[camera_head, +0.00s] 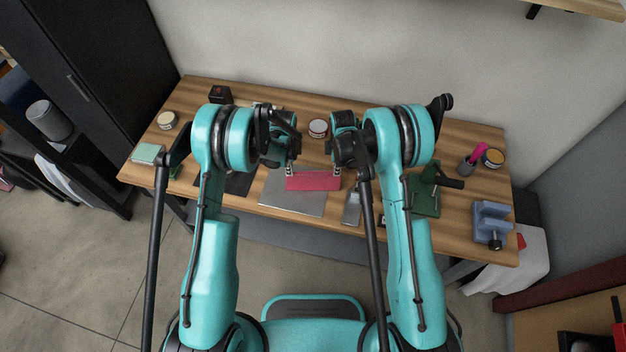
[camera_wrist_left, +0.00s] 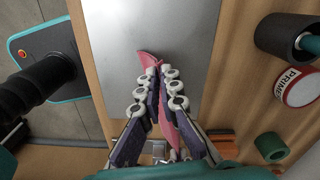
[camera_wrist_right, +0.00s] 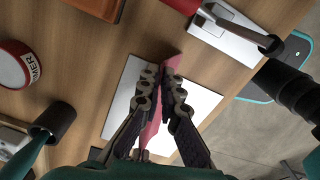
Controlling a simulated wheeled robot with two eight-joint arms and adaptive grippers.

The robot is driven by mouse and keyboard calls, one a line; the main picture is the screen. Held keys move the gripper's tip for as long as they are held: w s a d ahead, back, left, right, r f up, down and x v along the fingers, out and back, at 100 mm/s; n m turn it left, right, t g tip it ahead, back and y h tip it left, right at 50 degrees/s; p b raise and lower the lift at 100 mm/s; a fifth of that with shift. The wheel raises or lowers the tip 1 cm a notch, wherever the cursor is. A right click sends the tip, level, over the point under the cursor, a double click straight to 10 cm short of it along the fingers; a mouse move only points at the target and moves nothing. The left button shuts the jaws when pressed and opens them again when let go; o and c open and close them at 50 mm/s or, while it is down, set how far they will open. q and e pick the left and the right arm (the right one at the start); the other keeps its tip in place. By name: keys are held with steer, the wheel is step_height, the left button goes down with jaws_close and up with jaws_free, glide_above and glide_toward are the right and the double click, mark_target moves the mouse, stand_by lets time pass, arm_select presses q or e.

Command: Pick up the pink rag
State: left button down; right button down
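The pink rag (camera_head: 313,182) is a flat strip stretched between my two grippers, over a grey metal sheet (camera_head: 285,203) on the wooden table. My left gripper (camera_head: 289,170) is shut on its left end; in the left wrist view the rag (camera_wrist_left: 150,60) pokes out past the fingertips. My right gripper (camera_head: 337,170) is shut on its right end; in the right wrist view the rag (camera_wrist_right: 152,132) runs between the fingers. The rag appears to be held above the sheet, but the gap is hard to judge. The fingers cover its ends.
A round tin (camera_head: 318,127) stands behind the rag. A green tool (camera_head: 425,190) and a blue vise (camera_head: 490,222) are to the right. A pale green box (camera_head: 148,153) is at the left edge.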

step_height(320, 180, up, 9)
steer(key=p, duration=0.7)
steer(key=shift+f+p, duration=0.2)
steer(key=shift+p, duration=0.1)
steer(key=shift+r, duration=0.1)
